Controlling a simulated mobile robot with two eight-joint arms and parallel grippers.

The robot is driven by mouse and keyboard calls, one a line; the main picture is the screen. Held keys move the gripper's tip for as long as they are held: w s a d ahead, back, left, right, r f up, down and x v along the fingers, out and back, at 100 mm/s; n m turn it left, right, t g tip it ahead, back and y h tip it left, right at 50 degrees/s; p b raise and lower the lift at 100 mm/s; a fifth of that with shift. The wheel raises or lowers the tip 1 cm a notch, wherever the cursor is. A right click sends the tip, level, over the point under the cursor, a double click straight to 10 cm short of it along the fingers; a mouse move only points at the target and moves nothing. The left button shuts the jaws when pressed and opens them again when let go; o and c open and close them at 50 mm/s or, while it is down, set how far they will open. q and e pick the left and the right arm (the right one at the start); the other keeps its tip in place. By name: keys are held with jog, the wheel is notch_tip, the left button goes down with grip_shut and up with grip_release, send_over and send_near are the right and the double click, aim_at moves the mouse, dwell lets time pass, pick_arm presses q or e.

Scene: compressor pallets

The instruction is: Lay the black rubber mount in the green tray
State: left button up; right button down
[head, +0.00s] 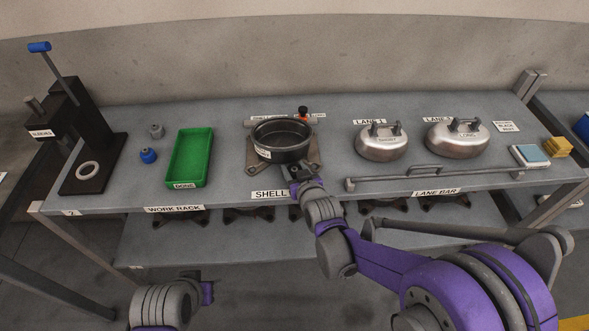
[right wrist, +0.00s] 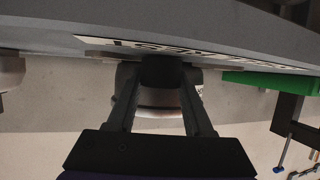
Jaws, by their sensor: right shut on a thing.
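The green tray (head: 189,158), labelled DONE, lies empty on the left half of the bench; part of it also shows at the right of the right wrist view (right wrist: 275,81). My right gripper (head: 301,172) is at the front of the round dark shell, above the bench's front part. In the right wrist view its two fingers (right wrist: 162,85) are shut on a small black piece, which looks like the black rubber mount (right wrist: 162,68). In the head view the mount is hard to make out against the dark gripper. My left gripper does not show; only a left arm link is at the bottom.
The dark shell (head: 281,140) sits on its grey base right behind my right gripper. Two steel domes (head: 381,145) (head: 458,139) and a lane bar (head: 430,178) are to the right. Blue and grey mounts (head: 148,156) (head: 157,131) and a black press (head: 95,150) stand left of the tray.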

jog(key=shift+f, duration=0.2)
jog(key=shift+c, duration=1.5)
grip_release()
jog(key=shift+r, duration=0.1)
